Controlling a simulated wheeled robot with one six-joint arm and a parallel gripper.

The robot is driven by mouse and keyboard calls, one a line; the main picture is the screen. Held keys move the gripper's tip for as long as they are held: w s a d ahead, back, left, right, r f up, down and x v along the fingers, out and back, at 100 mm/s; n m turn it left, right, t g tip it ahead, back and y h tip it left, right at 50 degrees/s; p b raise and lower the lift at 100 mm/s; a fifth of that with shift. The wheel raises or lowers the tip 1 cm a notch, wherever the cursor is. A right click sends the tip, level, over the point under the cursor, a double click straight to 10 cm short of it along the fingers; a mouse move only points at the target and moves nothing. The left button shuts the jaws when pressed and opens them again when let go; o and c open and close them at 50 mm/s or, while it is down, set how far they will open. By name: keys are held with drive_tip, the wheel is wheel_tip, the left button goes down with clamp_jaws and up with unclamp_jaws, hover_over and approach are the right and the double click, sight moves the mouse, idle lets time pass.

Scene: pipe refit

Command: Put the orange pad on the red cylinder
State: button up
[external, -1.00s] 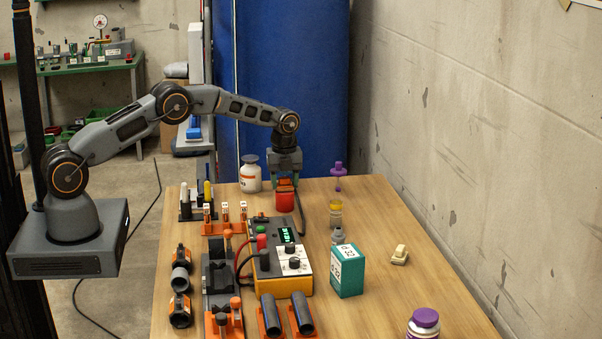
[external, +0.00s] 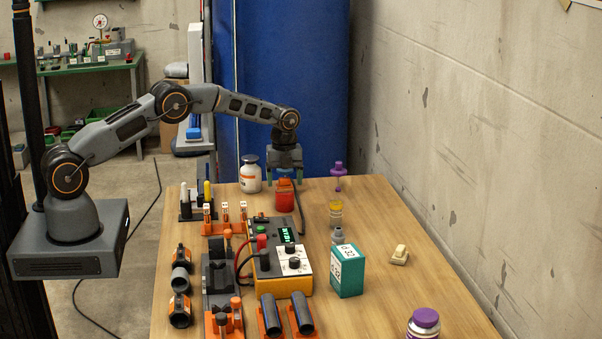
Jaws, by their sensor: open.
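The red cylinder (external: 285,200) stands upright near the far edge of the table, behind the meter box. The orange pad (external: 283,183) sits on top of the red cylinder; at this size I cannot tell how exactly it is centred. My gripper (external: 285,177) points down right above them. Its fingers are open, one on each side of the pad, with a gap visible on both sides. It holds nothing.
A white bottle (external: 250,174) stands close to the left of the cylinder. The meter box (external: 281,265) with cables is in front. A teal box (external: 347,271) and small bottles (external: 336,213) stand to the right. The table's right side is mostly clear.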

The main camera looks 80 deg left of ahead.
sight(285, 178)
wheel_tip(285, 178, up, 11)
drive_tip(key=s+d+r+n+t, duration=0.1)
drive_tip(key=s+d+r+n, duration=0.4)
drive_tip(key=d+r, duration=0.4)
drive_tip(key=s+d+r+n+t, duration=0.1)
drive_tip(key=s+d+n, duration=0.35)
drive_tip(key=s, duration=0.45)
drive_tip(key=s+d+r+n+t, duration=0.1)
drive_tip(key=s+d+r+n, duration=0.1)
drive_tip(key=s+d+n, duration=0.5)
drive_tip(key=s+d+f+n, duration=0.1)
drive_tip(key=s+f, duration=0.4)
drive_tip(key=s, duration=0.6)
drive_tip(key=shift+s+d+f+n+t+b, duration=0.15)
drive_tip(key=shift+s+d+n+t+b, duration=0.2)
drive_tip(key=shift+d, duration=0.35)
